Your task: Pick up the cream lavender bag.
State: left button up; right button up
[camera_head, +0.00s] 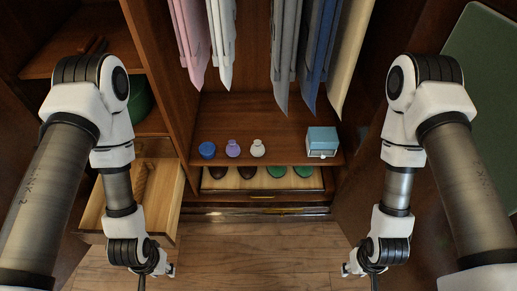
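The cream bag (257,148) stands on the wooden shelf (290,140) inside the armoire, at the right end of a row of three small items. A purple bag (233,149) is just left of it, and a blue round item (207,150) is further left. My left gripper (170,270) hangs low in front of the open drawer, apart from the bags. My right gripper (347,269) hangs low at the right, also apart from them. Both grippers are small and partly hidden by the wrists, so their finger opening is unclear.
A teal box (322,139) stands right on the shelf. Hanging clothes (286,55) come down above it. A low tray (264,183) below holds brown and green shoes. An open drawer (165,205) juts out at left. The floor (260,255) between my arms is clear.

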aim_at(257, 150)
jog(key=j+z, duration=0.45)
jog(key=j, duration=0.3)
jog(key=j+z, duration=0.5)
jog(key=j, duration=0.3)
jog(key=i+j+z, duration=0.15)
jog(key=i+z, duration=0.2)
jog(key=i+j+z, duration=0.3)
jog(key=i, duration=0.25)
